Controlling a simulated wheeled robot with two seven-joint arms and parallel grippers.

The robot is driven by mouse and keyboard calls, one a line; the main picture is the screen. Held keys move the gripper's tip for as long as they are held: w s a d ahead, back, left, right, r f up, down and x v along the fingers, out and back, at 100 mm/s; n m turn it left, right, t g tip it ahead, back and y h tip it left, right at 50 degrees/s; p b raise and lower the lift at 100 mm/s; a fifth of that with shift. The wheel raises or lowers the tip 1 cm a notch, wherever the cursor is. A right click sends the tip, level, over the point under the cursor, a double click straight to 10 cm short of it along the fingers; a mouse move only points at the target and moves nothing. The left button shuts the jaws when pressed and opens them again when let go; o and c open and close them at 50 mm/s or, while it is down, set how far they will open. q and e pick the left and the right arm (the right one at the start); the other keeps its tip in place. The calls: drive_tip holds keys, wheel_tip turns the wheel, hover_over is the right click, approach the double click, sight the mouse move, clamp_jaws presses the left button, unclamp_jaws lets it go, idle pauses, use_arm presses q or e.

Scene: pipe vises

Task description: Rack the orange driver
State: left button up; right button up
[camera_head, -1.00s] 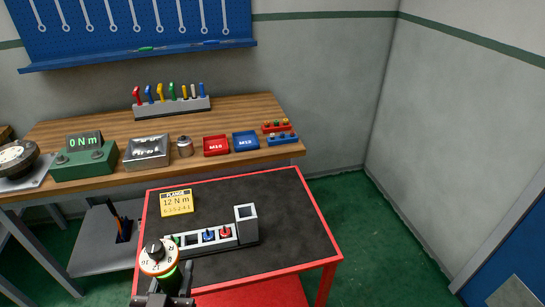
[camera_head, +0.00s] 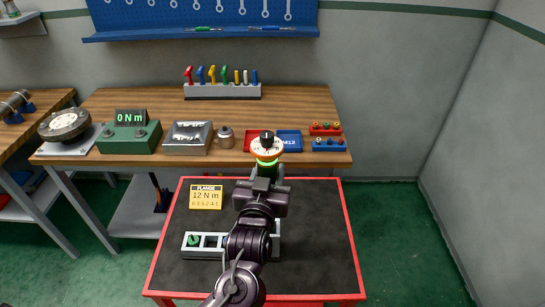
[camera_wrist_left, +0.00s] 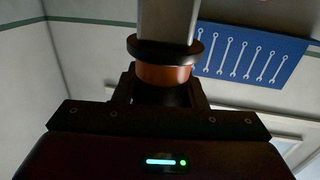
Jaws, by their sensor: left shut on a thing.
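The orange driver (camera_head: 267,149) has a white dial face with an orange rim and a black knob on top. My left gripper (camera_head: 265,176) is shut on it and holds it upright, above the far edge of the red-edged cart in the head view. In the left wrist view an orange band (camera_wrist_left: 164,74) with a dark collar and a grey shaft sits between the fingers. A grey rack (camera_head: 190,252) lies on the cart, with a green piece (camera_head: 193,240) in its left end. My left arm hides much of the rack. My right gripper is not in view.
A yellow 12 N m card (camera_head: 206,197) lies on the cart's dark top (camera_head: 320,235). The wooden bench behind holds a green 0 N m meter (camera_head: 130,137), a metal box (camera_head: 188,138), red and blue trays and a tool stand (camera_head: 222,91). The cart's right side is clear.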

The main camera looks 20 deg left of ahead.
use_arm(q)
drive_tip(key=shift+w+d+r, duration=0.1)
drive_tip(key=shift+w+r, duration=0.15)
drive_tip(key=shift+r, duration=0.05)
drive_tip(key=shift+s+r, duration=0.1)
drive_tip(key=shift+s, duration=0.05)
drive_tip(key=shift+r+p, duration=0.1)
drive_tip(key=shift+p, duration=0.45)
drive_tip(key=shift+f+b, duration=0.4)
drive_tip(key=shift+f, duration=0.7)
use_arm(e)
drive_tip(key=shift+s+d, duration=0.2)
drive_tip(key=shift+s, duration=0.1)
use_arm(q)
drive_tip(key=shift+f+b, duration=0.2)
drive_tip(key=shift+b, duration=0.1)
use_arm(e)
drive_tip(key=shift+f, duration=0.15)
